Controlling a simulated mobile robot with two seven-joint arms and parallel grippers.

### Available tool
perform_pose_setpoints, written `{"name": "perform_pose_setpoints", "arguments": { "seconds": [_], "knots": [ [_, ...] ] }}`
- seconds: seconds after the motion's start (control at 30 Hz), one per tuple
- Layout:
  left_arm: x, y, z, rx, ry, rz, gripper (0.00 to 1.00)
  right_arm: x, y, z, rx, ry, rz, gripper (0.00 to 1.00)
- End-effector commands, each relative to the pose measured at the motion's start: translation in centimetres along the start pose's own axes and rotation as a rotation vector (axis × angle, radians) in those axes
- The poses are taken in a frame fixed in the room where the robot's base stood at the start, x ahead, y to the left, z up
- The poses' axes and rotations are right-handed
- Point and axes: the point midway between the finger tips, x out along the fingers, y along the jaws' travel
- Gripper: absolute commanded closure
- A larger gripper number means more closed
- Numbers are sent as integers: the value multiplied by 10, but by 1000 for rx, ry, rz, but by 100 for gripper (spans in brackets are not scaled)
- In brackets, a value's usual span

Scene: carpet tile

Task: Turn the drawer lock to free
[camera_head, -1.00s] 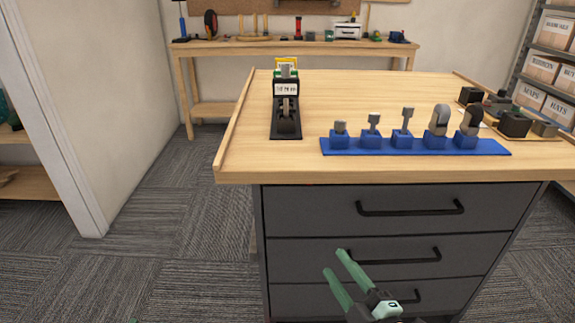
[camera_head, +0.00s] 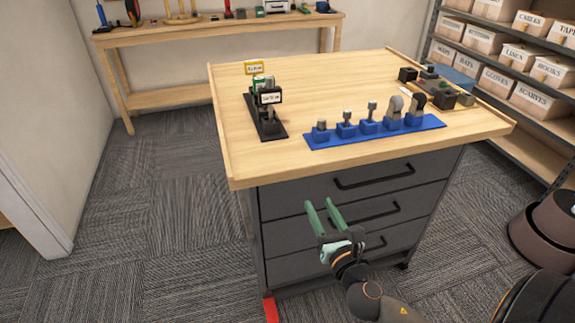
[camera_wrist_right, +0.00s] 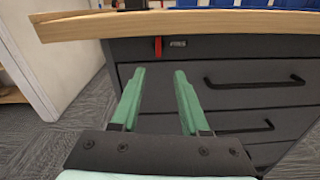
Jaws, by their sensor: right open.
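The grey drawer cabinet (camera_head: 335,190) stands under the wooden top, with three black-handled drawers in the head view. In the right wrist view, a small upright red piece (camera_wrist_right: 158,46) shows on the dark front just under the top's edge, beside a small pale plate (camera_wrist_right: 178,43). They look like the lock and its label, but the lettering is too small to read. My right gripper (camera_head: 318,203) is open and empty in front of the drawers. In the right wrist view its green fingers (camera_wrist_right: 159,72) point toward the front, below the red piece. My left gripper is not in view.
The wooden top (camera_head: 330,75) overhangs the drawers. On it are a blue rack (camera_head: 430,122) with several grey-headed pieces and a black stand (camera_head: 266,125). A shelf of boxes (camera_head: 530,60) is at right, near brown round bins (camera_head: 545,235). Carpet at left is clear.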

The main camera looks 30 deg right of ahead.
Motion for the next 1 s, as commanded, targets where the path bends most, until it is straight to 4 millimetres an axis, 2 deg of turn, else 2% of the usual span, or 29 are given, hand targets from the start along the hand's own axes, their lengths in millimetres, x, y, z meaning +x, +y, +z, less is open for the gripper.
{"name": "perform_pose_setpoints", "arguments": {
  "seconds": [0.1, 0.27, 0.8, 1.0],
  "knots": [
    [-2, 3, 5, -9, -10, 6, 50, 3, -1, 7, -117, -20, 6, 55],
    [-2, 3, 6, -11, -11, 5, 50, 13, -1, 8, -144, -26, 8, 55],
    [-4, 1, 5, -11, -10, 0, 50, 102, 0, 9, -137, -25, 7, 55],
    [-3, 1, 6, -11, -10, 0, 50, 122, 0, 9, -137, -24, 8, 55]
  ]
}}
